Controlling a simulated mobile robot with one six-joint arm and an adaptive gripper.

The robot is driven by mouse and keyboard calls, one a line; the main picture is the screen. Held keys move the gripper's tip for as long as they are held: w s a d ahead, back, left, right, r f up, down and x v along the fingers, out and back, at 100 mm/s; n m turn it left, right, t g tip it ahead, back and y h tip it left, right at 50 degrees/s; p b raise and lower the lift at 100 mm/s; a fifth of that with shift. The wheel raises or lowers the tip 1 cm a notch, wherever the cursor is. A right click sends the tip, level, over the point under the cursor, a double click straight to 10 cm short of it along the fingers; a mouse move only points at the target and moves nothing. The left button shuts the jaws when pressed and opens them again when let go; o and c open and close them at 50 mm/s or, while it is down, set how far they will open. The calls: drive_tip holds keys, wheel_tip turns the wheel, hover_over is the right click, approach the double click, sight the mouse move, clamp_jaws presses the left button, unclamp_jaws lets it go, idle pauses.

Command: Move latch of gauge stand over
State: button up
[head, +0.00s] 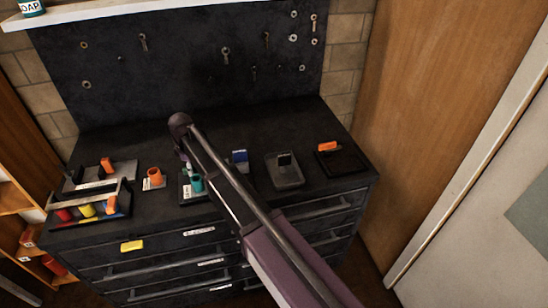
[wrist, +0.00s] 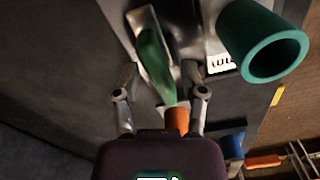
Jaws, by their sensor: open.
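A green lever (wrist: 152,55), which looks like the latch, lies along a grey metal base in the wrist view. A teal ring or cup (wrist: 262,42) stands to its right, with a white label (wrist: 220,62) between them. In the head view the teal cup (head: 196,183) sits on a dark plate on the cabinet top, partly behind my arm. My gripper (wrist: 161,82) is open, its fingers to the left and right of the green lever. Whether either finger touches it I cannot tell. In the head view the gripper is mostly hidden by my arm.
An orange cup (head: 154,177), a blue item (head: 240,158), a grey box (head: 284,172) and a black tray (head: 345,160) stand nearby on the cabinet. A tool caddy (head: 88,205) is at left. A dark pegboard (head: 190,70) rises behind.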

drive_tip(key=m, duration=0.3)
drive_tip(key=shift+m, duration=0.4)
drive_tip(key=m, duration=1)
drive_tip(key=shift+r+m, duration=0.25)
drive_tip(key=shift+m, duration=0.25)
wheel_tip(320, 180, up, 14)
drive_tip(key=p, duration=1.4)
drive_tip(key=s+d+f+b, duration=0.2)
drive_tip(key=s+d, duration=0.1)
drive_tip(key=d, duration=1.1)
drive_tip(key=s+d+f+m+b, duration=0.1)
drive_tip(key=s+d+f+b, duration=0.1)
drive_tip(key=d, duration=1.2)
drive_tip(key=shift+s+d+f, duration=0.25)
drive_tip(key=shift+s+d, duration=0.05)
drive_tip(key=shift+s, duration=0.35)
drive_tip(key=shift+w+a, duration=0.1)
